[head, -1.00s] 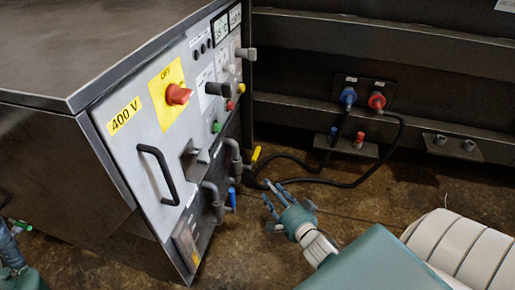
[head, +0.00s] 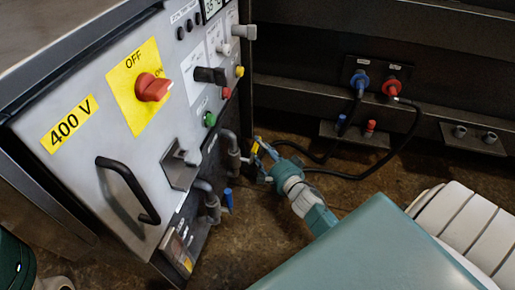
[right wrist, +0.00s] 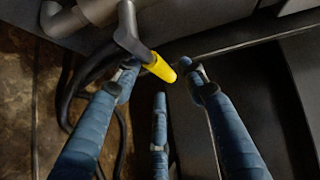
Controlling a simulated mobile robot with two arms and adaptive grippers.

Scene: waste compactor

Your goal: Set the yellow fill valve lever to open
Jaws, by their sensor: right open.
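The yellow fill valve lever (head: 255,145) sticks out from a grey pipe at the lower right edge of the control cabinet. In the right wrist view the yellow lever tip (right wrist: 160,67) points down and to the right from its grey pipe. My right gripper (head: 262,156) is at the lever. In the right wrist view its blue fingers (right wrist: 162,85) are spread, with the yellow tip between them near the fingertips. Whether a finger touches the lever I cannot tell. My left gripper cannot be seen.
The control cabinet (head: 75,170) has a red rotary switch (head: 152,87), a black handle (head: 125,188) and a blue lever (head: 228,199) below the yellow one. Black hoses run behind my gripper to blue (head: 360,79) and red (head: 391,87) couplings. Brown floor is open below.

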